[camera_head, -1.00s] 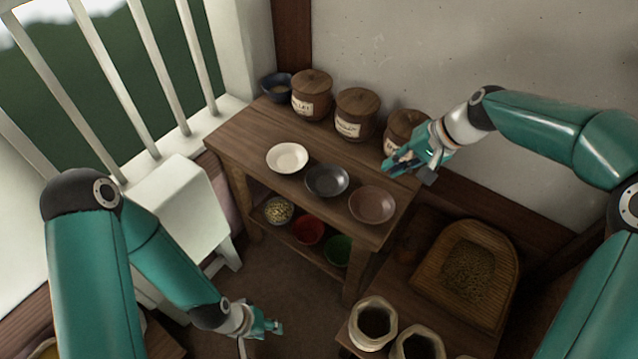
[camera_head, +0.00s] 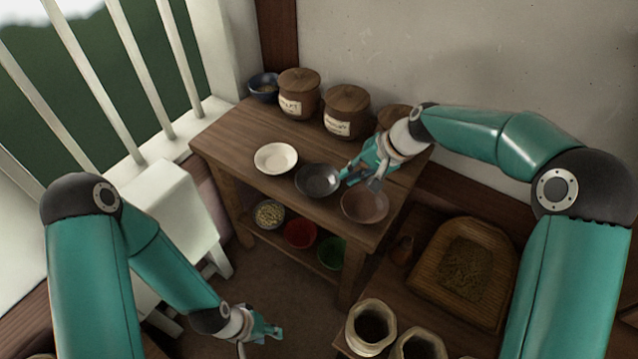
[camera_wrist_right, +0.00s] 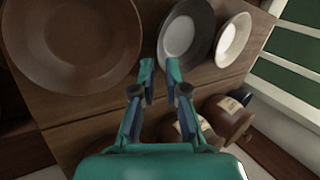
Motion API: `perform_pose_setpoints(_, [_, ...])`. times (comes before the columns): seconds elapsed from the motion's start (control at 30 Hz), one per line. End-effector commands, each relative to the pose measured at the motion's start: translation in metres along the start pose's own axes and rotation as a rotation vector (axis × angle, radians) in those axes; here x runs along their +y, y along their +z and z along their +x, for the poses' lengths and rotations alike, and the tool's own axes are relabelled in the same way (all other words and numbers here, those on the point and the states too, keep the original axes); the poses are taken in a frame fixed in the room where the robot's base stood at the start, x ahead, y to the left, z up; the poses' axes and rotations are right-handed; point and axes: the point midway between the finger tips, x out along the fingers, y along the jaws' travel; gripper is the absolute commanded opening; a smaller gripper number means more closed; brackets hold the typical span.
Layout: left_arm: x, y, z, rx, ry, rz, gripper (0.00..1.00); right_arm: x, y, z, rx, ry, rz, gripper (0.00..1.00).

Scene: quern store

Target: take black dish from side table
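The black dish (camera_head: 317,180) sits on the wooden side table (camera_head: 232,143), between a white dish (camera_head: 275,158) and a brown dish (camera_head: 365,205). In the right wrist view the black dish (camera_wrist_right: 184,34) is just beyond the fingertips, to their upper right. My right gripper (camera_head: 358,178) is over the table at the black dish's right side, its fingers apart and empty. In the right wrist view the open fingertips (camera_wrist_right: 159,72) lie between the brown dish and the black dish. My left gripper (camera_head: 266,331) hangs low at the bottom, away from the table; its finger opening is too small to judge.
Lidded wooden jars (camera_head: 346,111) and a dark blue bowl (camera_head: 263,87) line the table's back. Bowls, including a red one (camera_head: 300,233), stand on the lower shelf. A winnowing basket (camera_head: 466,270) and open sacks (camera_head: 371,327) are at the lower right. White railings (camera_head: 140,80) stand left.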

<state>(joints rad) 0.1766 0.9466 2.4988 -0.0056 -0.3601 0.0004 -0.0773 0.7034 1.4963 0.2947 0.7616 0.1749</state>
Motion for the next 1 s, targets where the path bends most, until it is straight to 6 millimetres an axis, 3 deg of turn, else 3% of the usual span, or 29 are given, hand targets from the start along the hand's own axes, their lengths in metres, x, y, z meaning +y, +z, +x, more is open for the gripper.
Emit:
perform_pose_setpoints(0.33, [-0.003,0.000,0.009,0.000,0.000,0.000,0.40,0.002,0.003,0.045,-0.002,0.001,-0.001,0.12])
perform_pose_setpoints(0.57, [-0.003,0.000,0.009,0.000,0.000,0.000,0.40,0.001,0.003,0.046,-0.001,0.001,-0.001,0.12])
perform_pose_setpoints(0.67, [-0.003,0.000,0.009,0.000,0.000,0.000,0.40,0.001,0.003,0.046,-0.001,0.001,-0.001,0.00])
perform_pose_setpoints(1.0, [-0.003,0.000,0.009,0.000,0.000,0.000,0.40,0.002,0.003,0.046,-0.001,0.001,0.000,0.00])
